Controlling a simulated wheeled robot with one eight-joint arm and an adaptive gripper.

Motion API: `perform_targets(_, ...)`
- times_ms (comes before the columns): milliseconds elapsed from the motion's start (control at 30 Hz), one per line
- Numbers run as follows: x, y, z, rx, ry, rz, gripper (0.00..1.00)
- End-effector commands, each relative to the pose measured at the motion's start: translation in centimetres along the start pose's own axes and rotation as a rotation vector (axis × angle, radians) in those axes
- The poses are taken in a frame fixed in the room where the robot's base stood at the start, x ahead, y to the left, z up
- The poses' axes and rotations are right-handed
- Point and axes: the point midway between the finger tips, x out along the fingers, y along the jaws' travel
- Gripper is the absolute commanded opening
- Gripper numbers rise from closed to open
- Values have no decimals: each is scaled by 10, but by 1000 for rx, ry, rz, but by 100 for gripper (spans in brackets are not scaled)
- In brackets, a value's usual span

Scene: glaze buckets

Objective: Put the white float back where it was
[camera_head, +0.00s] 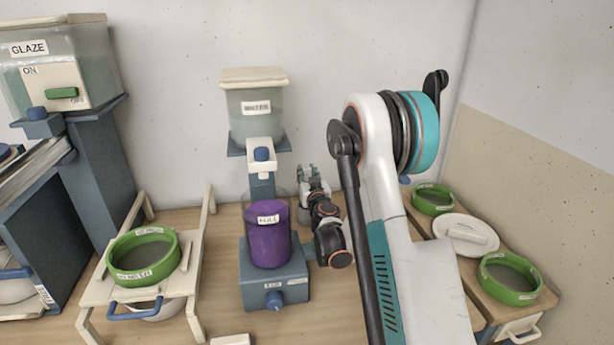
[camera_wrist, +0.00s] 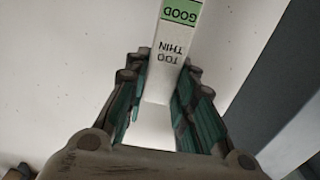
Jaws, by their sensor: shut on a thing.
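The white float (camera_wrist: 160,88) shows in the wrist view as a white stick with a green band reading GOOD and the words TOO THIN, upside down there. My gripper (camera_wrist: 166,68) is shut on it, with a teal-padded finger on either side. The float's far end runs out of the top of the picture. In the head view my gripper (camera_head: 308,174) is small, behind and right of the purple-filled cylinder marked FULL (camera_head: 269,240). I cannot make out the float there.
A WATER tank (camera_head: 256,115) stands behind the cylinder. At left are a GLAZE tank (camera_head: 60,85) and a green-rimmed sieve (camera_head: 142,257) on a stand. At right, green sieves (camera_head: 510,278) and a white lid (camera_head: 465,232) lie on a bench. My arm covers the middle right.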

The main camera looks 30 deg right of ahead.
Motion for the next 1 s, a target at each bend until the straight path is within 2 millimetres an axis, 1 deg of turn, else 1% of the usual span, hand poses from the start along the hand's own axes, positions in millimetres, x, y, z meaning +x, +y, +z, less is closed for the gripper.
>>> perform_targets(333, 0, 0, 11, 1, 0, 0, 0)
perform_targets(467, 0, 0, 11, 0, 0, 0, 0)
perform_targets(500, 0, 0, 11, 0, 0, 0, 28)
perform_targets(567, 0, 0, 11, 0, 0, 0, 42)
perform_targets(600, 0, 0, 11, 0, 0, 0, 44)
perform_targets(867, 0, 0, 11, 0, 0, 0, 44)
perform_targets(1000, 0, 0, 7, 0, 0, 0, 44)
